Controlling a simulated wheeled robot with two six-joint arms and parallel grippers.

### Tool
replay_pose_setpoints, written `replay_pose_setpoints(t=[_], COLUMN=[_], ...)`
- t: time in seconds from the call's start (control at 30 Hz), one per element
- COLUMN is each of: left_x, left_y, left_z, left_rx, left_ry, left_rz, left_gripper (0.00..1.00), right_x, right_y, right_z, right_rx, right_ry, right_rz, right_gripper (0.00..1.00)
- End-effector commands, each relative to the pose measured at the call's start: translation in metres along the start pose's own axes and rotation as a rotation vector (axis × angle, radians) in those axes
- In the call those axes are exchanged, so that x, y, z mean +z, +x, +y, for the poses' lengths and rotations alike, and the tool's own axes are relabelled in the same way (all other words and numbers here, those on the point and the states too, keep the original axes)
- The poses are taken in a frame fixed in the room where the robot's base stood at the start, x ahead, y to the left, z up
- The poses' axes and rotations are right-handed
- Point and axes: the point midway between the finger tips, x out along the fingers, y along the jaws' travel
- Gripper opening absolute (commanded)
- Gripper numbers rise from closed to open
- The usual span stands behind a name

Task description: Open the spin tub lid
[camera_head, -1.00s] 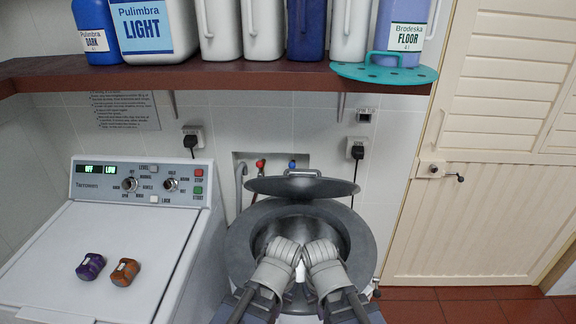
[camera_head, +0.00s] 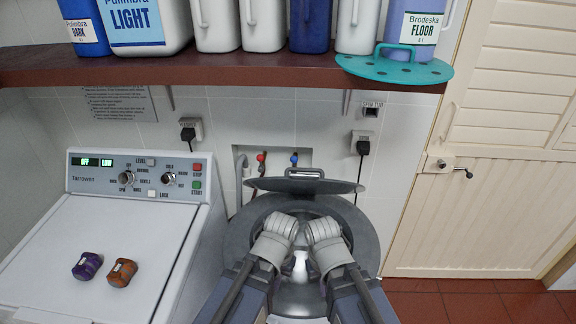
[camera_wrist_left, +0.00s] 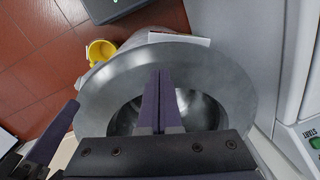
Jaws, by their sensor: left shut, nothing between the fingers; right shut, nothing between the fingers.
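The spin tub (camera_head: 367,245) is a round grey tub in the middle of the head view. Its dark lid (camera_head: 318,187) is raised at the back of the rim, seen nearly edge-on, with its handle (camera_head: 304,173) at the top. In the left wrist view the spin tub (camera_wrist_left: 228,78) shows a metallic, uncovered opening. My left gripper (camera_head: 276,232) and right gripper (camera_head: 322,232) are side by side over the front of the tub, below the lid in the picture. The left fingers (camera_wrist_left: 160,92) are shut and empty above the opening. The right gripper is shut and empty.
A white washer (camera_head: 130,230) stands at left with a purple object (camera_head: 87,266) and an orange object (camera_head: 122,272) on top. A brown shelf (camera_head: 220,72) with bottles and a teal perforated item (camera_head: 395,68) is overhead. A yellow bucket (camera_wrist_left: 101,50) stands on the floor.

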Motion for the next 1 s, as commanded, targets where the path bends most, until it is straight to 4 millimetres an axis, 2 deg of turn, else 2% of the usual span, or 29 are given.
replay_pose_setpoints(t=[0.37,0.6,1.0], left_x=[-0.006,-0.010,-0.012], left_y=[-0.062,-0.130,-0.200], left_z=[-0.034,-0.076,-0.128], left_rx=[0.024,0.052,0.080], left_ry=[-0.080,-0.180,-0.299], left_rz=[0.025,0.057,0.101], left_gripper=[0.00,0.00,0.00], right_x=[0.004,0.008,0.013], right_y=[-0.065,-0.136,-0.208], right_z=[0.006,0.012,0.019], right_rx=[-0.001,-0.003,-0.005], right_ry=[0.008,0.019,0.033], right_rz=[-0.001,-0.003,-0.004], right_gripper=[0.00,0.00,0.00])
